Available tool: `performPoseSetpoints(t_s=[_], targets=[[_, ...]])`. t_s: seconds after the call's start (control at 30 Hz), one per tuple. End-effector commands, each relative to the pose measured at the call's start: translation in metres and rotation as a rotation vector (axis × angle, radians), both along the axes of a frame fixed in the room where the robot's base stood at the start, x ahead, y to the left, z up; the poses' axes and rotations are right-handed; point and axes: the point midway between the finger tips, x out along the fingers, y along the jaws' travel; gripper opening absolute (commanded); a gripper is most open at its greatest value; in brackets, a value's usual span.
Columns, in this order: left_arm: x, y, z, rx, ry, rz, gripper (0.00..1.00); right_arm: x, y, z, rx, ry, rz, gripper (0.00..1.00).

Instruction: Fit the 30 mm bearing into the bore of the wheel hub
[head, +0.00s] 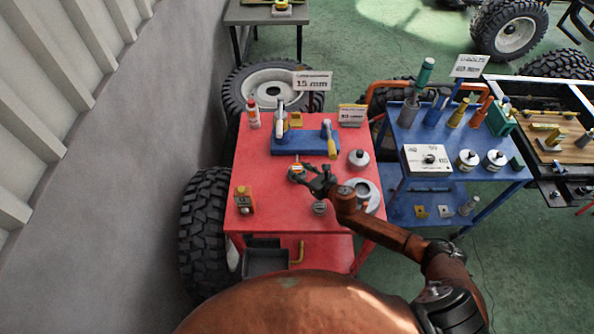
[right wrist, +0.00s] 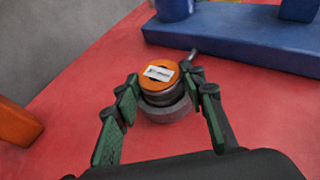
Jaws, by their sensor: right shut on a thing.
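My right gripper (head: 318,180) is over the red table. In the right wrist view its green-padded fingers (right wrist: 165,95) are shut on a round part with an orange top and a white label (right wrist: 160,73). Below the orange top are grey rings, down near the red surface. The same orange-topped part (head: 296,170) shows at the fingertips in the head view. I cannot read its label or tell whether it is the 30 mm bearing. A light grey flanged ring (head: 373,190), which looks like the wheel hub, lies to the right, partly hidden by my arm. My left gripper is not in view.
A blue fixture (head: 290,146) stands behind on the red table (head: 270,222). A grey round part (head: 358,158), a small dark round part (head: 320,207), a yellow-brown block (head: 244,200) and a white-red bottle (head: 253,114) surround the gripper. A blue cart (head: 395,150) stands right.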

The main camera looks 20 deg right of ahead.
Motion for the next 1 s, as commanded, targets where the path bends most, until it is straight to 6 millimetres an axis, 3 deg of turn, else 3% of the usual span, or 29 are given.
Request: performPoseSetpoints(t_s=[0.3, 0.67, 0.9, 1.0], targets=[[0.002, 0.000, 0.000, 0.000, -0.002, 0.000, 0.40, 0.000, 0.000, 0.000, 0.000, 0.000, 0.000, 0.01], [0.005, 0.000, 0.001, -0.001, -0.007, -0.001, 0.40, 0.001, 0.000, 0.005, 0.000, -0.002, 0.000, 0.00], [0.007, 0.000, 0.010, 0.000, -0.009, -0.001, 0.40, 0.002, -0.001, 0.036, -0.003, -0.007, 0.002, 0.00], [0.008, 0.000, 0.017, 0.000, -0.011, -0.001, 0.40, -0.014, -0.004, 0.053, -0.002, -0.004, 0.002, 0.00]])
